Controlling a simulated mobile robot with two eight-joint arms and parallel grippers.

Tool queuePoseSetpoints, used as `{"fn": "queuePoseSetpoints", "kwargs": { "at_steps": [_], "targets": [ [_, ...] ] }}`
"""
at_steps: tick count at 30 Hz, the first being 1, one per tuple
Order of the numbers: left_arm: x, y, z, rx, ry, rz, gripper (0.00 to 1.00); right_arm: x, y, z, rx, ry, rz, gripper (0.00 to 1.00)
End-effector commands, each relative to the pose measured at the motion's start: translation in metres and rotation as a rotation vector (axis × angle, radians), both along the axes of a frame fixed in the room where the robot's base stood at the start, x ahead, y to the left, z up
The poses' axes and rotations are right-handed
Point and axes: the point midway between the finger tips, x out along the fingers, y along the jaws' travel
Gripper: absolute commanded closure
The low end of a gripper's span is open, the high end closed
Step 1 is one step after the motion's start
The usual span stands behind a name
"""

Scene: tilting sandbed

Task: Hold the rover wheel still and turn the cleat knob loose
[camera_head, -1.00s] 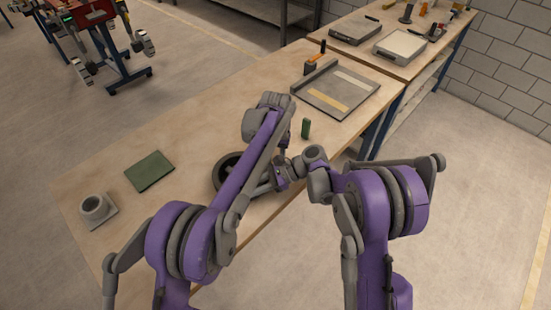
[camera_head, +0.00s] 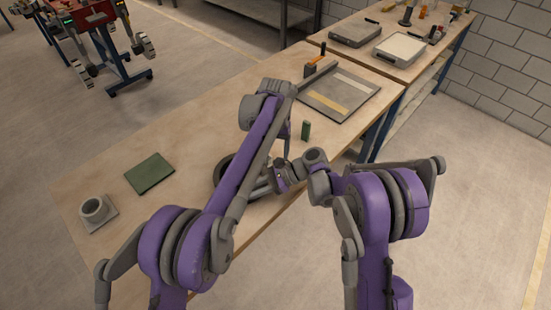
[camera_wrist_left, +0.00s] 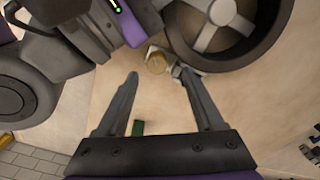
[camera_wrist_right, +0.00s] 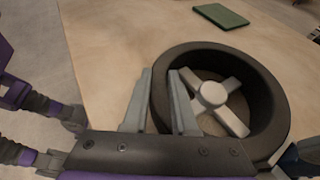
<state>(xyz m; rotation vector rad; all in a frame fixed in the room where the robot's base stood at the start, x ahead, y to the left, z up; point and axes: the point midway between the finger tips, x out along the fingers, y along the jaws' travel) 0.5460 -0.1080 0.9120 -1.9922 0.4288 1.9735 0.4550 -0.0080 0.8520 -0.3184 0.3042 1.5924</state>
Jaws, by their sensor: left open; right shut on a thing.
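The rover wheel, a dark ring with pale grey spokes, lies on the bench, mostly behind my left arm in the head view (camera_head: 221,165). It shows large in the right wrist view (camera_wrist_right: 272,90) and at the top of the left wrist view (camera_wrist_left: 255,48). My right gripper (camera_wrist_right: 160,72) is shut on the wheel's rim, one finger on each side of the wall.
A small green block (camera_head: 306,130) stands beyond the wheel. A green pad (camera_head: 150,172) and a grey cup on a plate (camera_head: 94,209) lie to the left. A grey tray (camera_head: 365,108) and an orange-handled tool (camera_head: 316,60) are at the back. Bare bench lies between them.

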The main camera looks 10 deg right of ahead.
Motion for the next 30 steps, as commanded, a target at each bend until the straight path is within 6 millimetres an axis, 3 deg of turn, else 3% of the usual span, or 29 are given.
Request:
{"fn": "queuePoseSetpoints", "kwargs": {
  "at_steps": [7, 17, 21, 22, 26, 30],
  "targets": [
    [-0.002, -0.002, 0.028, -0.003, 0.001, -0.002, 0.31, -0.001, 0.001, -0.001, -0.001, 0.0, 0.003, 1.0],
    [-0.002, -0.002, 0.033, -0.004, 0.002, -0.002, 0.31, -0.001, 0.001, 0.0, 0.0, 0.001, 0.004, 1.0],
    [-0.002, -0.002, 0.033, -0.003, 0.002, -0.016, 0.48, -0.001, 0.001, 0.0, 0.0, 0.001, 0.005, 1.0],
    [-0.002, -0.002, 0.033, -0.003, 0.002, -0.029, 0.48, -0.001, 0.001, 0.0, 0.0, 0.001, 0.005, 1.0],
    [-0.002, -0.002, 0.037, -0.003, -0.001, -0.158, 0.48, -0.001, 0.001, 0.0, 0.0, 0.001, 0.005, 1.0],
    [-0.003, -0.002, 0.043, -0.002, -0.006, -0.428, 0.48, -0.001, 0.001, 0.0, 0.001, 0.001, 0.005, 1.0]
  ]
}}
